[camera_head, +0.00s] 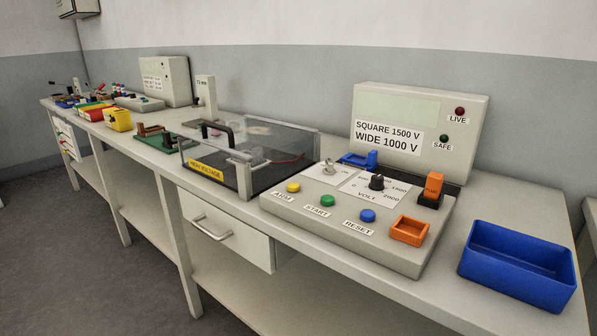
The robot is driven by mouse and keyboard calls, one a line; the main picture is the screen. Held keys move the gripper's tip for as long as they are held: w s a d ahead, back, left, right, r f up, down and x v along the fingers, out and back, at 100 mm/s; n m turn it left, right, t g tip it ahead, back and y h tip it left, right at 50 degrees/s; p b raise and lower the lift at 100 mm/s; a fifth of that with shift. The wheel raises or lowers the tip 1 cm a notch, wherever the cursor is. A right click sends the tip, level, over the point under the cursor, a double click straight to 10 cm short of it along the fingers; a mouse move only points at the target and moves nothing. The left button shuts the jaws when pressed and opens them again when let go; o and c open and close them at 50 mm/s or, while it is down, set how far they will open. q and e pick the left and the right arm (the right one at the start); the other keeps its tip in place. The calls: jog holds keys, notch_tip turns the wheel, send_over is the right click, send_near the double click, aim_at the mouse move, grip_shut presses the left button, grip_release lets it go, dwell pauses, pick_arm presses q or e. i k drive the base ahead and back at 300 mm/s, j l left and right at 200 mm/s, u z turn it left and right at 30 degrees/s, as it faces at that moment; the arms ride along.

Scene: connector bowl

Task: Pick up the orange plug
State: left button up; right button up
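The orange plug (433,186) stands upright at the right rear of the grey control panel (350,247), with its lower end at a dark base. It has small dark lettering too small to read. An orange square open-topped holder (409,231) sits nearer the front of the same panel and looks empty. Neither of my grippers is in view.
A blue bin (518,262) stands right of the panel. A display unit (417,130) rises behind it. A black knob (376,183) and several coloured buttons are on the panel. A clear-walled high-voltage box (245,165) stands left. Many small items lie farther left.

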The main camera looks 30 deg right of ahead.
aim_at(432, 190)
jog(key=z, duration=1.65)
